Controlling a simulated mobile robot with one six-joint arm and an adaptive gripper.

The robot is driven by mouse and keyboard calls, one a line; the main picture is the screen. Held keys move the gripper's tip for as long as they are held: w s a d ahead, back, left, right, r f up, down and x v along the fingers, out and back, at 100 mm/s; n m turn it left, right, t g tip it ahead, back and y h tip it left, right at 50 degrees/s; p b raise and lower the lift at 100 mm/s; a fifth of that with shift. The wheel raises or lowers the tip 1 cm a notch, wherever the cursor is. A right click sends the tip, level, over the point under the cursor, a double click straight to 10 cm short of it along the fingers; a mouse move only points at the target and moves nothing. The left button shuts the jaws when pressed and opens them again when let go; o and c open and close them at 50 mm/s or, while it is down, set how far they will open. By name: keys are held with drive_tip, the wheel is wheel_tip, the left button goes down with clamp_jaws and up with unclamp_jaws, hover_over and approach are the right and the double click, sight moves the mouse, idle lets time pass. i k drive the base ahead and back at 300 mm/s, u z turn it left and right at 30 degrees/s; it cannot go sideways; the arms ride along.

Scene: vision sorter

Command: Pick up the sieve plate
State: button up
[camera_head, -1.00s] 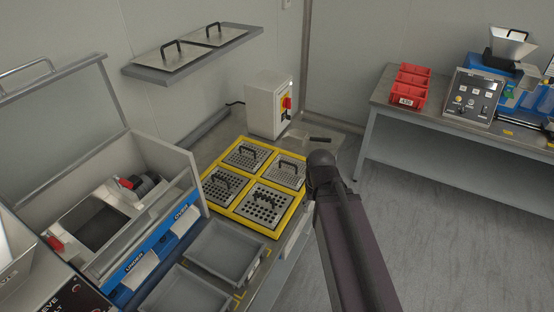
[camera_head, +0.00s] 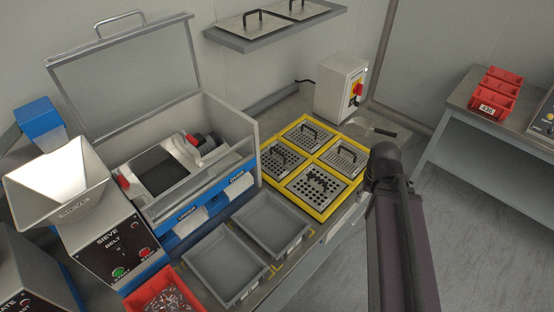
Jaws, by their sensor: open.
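Several square metal sieve plates with black handles lie in a yellow frame (camera_head: 267,188) on the bench. The far plate (camera_head: 296,137) and left plate (camera_head: 272,162) have small holes. The right plate (camera_head: 351,164) is also perforated, and the near plate (camera_head: 302,191) has the largest holes. My dark arm rises from the lower right and its bend stands right of the frame, apart from the plates in the picture.
Two grey trays (camera_head: 217,272) lie before the frame. A blue-and-grey sieve machine (camera_head: 240,165) with an open lid stands left. A wall shelf (camera_head: 262,42) holds two handled plates. Red bins (camera_head: 488,104) stand right.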

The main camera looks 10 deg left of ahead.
sight(271, 148)
drive_tip(key=u, duration=0.95)
drive_tip(key=k, duration=0.45)
drive_tip(key=z, duration=0.35)
drive_tip(key=i, duration=0.5)
drive_tip(key=u, duration=0.15)
